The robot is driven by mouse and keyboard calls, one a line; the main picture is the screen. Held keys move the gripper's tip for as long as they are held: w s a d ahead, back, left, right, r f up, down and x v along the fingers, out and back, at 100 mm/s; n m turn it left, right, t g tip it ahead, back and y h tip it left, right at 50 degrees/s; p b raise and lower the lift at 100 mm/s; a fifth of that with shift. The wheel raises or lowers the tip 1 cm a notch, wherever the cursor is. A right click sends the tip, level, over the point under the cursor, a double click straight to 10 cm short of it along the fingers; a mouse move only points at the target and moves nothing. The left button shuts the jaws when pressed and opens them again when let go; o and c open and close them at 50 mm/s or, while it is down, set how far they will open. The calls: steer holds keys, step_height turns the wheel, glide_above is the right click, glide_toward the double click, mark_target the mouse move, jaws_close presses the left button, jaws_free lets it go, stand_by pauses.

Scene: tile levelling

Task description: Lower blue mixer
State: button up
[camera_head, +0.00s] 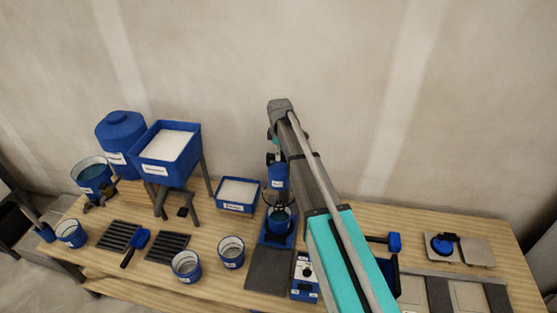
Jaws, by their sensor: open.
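The blue mixer (278,176) stands upright left of the table's middle, its blue head raised above a blue mixing bucket (281,222) on a blue base (266,240). My arm reaches up and over from the lower right, and its wrist hangs down just above the mixer head. My gripper (271,159) is small and dark here, close to the top of the mixer head and partly hidden by my arm. It is open. I cannot tell whether it touches the mixer. The right side of the mixer is partly covered by my arm.
A blue bin of white powder (172,146) stands on legs at the left, with a lower powder tray (238,194) beside the mixer. Several small buckets and two dark grates (118,236) lie in front. A control box (305,279) is near the front edge. Tiles (478,252) lie right.

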steer(key=shift+f+b, duration=0.45)
steer(key=shift+f, duration=0.3)
jaws_close()
